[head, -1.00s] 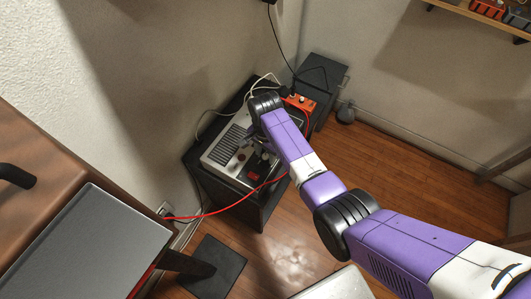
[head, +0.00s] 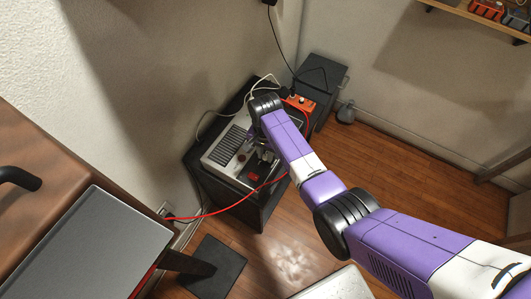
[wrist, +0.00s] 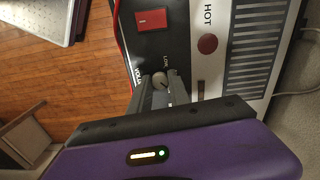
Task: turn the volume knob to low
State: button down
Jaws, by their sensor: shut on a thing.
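The volume knob (wrist: 159,80) is a small round grey-beige knob on the black panel of a device (head: 218,153), beside the printed words "LOW" and "VOLUME", the latter partly hidden. My gripper (wrist: 162,92) is shut on the knob, with a grey finger on either side of it. The purple hand covers the panel below. I cannot clearly read where the knob points. In the head view my gripper (head: 263,152) is over the right part of the device, and the knob is too small and covered to make out.
A red square switch (wrist: 151,19) and a dark red round button (wrist: 207,44) by the word "HOT" are close to my gripper. A vent grille (wrist: 252,45) is at the right. An orange box (head: 300,103) and a red cable (head: 215,211) lie near the device. Wooden floor is open at right.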

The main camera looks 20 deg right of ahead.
aim_at(265, 156)
jog(key=n+p, duration=0.1)
jog(key=n, duration=0.4)
jog(key=shift+n, duration=0.3)
jog(key=n, duration=0.5)
jog(key=shift+p, duration=0.35)
jog(key=n, duration=0.5)
jog(key=shift+n, duration=0.4)
jog(key=n, duration=0.4)
jog(key=shift+n+p, duration=0.35)
jog(key=shift+n, duration=0.05)
jog(key=c, duration=1.2)
grip_release()
jog(key=shift+r, duration=3.9)
